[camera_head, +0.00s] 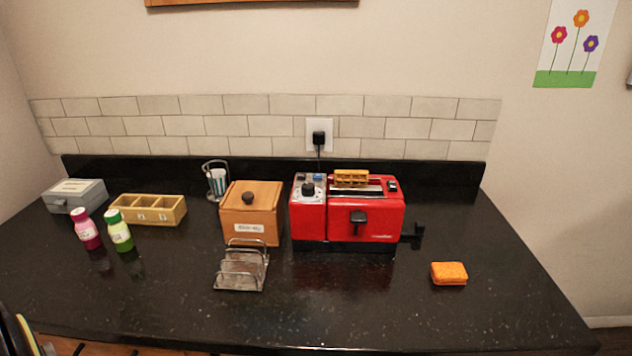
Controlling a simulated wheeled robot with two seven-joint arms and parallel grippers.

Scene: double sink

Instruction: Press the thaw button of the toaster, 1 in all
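The red toaster (348,214) stands on the dark counter near the back wall, right of the middle. A grey panel with a black knob (308,189) is on its top left. Another small black-and-white control (392,186) is at the top right. The labels are too small to read, so I cannot tell which is the thaw button. A black lever (358,217) is on the front. Neither of my grippers can be made out in view.
A wooden box (251,211) stands close left of the toaster, with a metal toast rack (242,268) in front of it. An orange sponge (449,273) lies to the right. A black plug (318,138) is in the wall socket. The counter in front of the toaster is clear.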

